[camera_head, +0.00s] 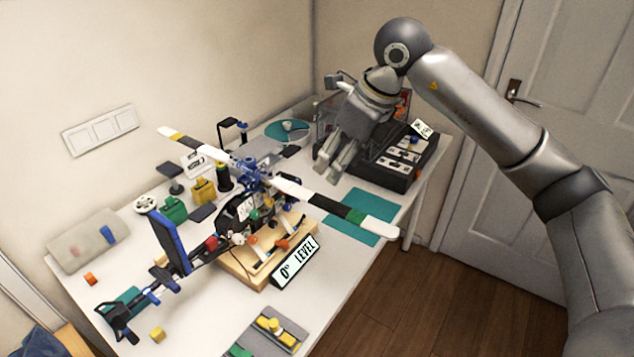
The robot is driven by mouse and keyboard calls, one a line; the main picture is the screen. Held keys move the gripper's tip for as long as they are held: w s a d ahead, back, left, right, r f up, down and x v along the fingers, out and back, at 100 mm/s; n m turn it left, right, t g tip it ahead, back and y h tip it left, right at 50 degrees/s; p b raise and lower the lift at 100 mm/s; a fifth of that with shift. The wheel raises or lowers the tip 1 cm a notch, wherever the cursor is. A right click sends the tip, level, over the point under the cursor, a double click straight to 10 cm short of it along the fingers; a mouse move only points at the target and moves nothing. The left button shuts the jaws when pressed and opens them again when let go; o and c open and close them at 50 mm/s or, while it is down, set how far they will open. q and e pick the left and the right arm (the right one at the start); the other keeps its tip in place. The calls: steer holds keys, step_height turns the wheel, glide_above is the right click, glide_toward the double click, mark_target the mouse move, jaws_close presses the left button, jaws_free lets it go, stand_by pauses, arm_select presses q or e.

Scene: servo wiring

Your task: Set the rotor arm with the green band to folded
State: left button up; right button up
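A model helicopter stands on a wooden base on the white table, with a blue rotor hub (250,172). The rotor arm with the green band (312,198) is white with a dark section and sticks out from the hub to the lower right. Its green band (355,216) is near the outer end. Another white rotor arm (205,149) with an orange-yellow band points to the upper left, roughly opposite. My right gripper (329,174) hangs behind and above the green-banded arm, apart from it. Its two fingers point down with a gap and nothing visible between them. My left gripper is out of view.
A "0° LEVEL" sign (296,262) fronts the wooden base. A black panel box (385,175) stands at the back right beside a teal mat (372,203). Several small parts crowd the table left of the hub. A grey tray (262,340) lies at the front edge.

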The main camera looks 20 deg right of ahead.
mark_target(317, 198)
steer(key=shift+s+a+f+p, duration=0.1)
steer(key=shift+a+f+p, duration=0.15)
steer(key=shift+f, duration=0.35)
steer(key=shift+a+f+p, duration=0.1)
steer(key=shift+a+f, duration=0.1)
steer(key=shift+f, duration=0.35)
steer(key=x, duration=0.3)
steer(key=shift+w+f+p, duration=0.25)
steer(key=shift+p, duration=0.15)
steer(key=x, duration=0.3)
steer(key=shift+w+a+f+p, duration=0.15)
steer(key=shift+w+f+p, duration=0.05)
steer(key=shift+f+p, duration=0.15)
steer(key=c, duration=0.4)
steer(key=shift+c, duration=1)
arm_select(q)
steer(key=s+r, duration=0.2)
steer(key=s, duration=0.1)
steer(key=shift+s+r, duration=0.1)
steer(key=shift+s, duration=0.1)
arm_select(e)
jaws_close()
